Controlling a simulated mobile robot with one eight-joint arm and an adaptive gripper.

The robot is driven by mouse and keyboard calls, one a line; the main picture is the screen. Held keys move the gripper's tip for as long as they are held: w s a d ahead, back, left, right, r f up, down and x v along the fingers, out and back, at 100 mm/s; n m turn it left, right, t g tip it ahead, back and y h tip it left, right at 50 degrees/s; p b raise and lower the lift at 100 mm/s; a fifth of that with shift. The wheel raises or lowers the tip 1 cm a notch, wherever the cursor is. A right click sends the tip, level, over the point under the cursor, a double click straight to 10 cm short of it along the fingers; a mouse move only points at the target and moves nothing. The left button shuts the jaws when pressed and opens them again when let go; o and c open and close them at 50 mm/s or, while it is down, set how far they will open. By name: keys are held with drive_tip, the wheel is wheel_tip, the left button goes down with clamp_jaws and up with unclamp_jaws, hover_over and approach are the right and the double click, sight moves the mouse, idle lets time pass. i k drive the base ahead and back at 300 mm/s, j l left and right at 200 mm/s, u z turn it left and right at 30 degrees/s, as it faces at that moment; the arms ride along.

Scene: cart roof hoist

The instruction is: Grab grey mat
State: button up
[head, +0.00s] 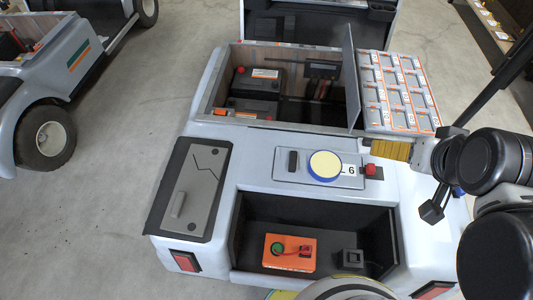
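A flat grey panel (187,192) lies on the black left rear deck of the cart. It has a dark jagged line near its top and a raised grey handle at its lower left. It is the closest match I see to a grey mat, but I cannot tell whether it is soft. My arm enters from the right, far from the panel. The end of my arm, at the cart's right side, is small and partly hidden, so I cannot make out the fingers or what they hold.
The cart's open bay (213,97) holds dark batteries (262,80). A tray of small compartments (398,92) is at its right. An orange box (290,251) is in the lower bin. Another cart (80,55) stands left; floor between is clear.

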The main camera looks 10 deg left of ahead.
sight(188, 212)
drive_tip(key=u, duration=0.45)
drive_tip(key=j+u, duration=0.15)
drive_tip(key=u, duration=0.25)
drive_tip(key=j+u, duration=0.1)
drive_tip(key=u, duration=0.8)
drive_tip(key=k+j, duration=0.05)
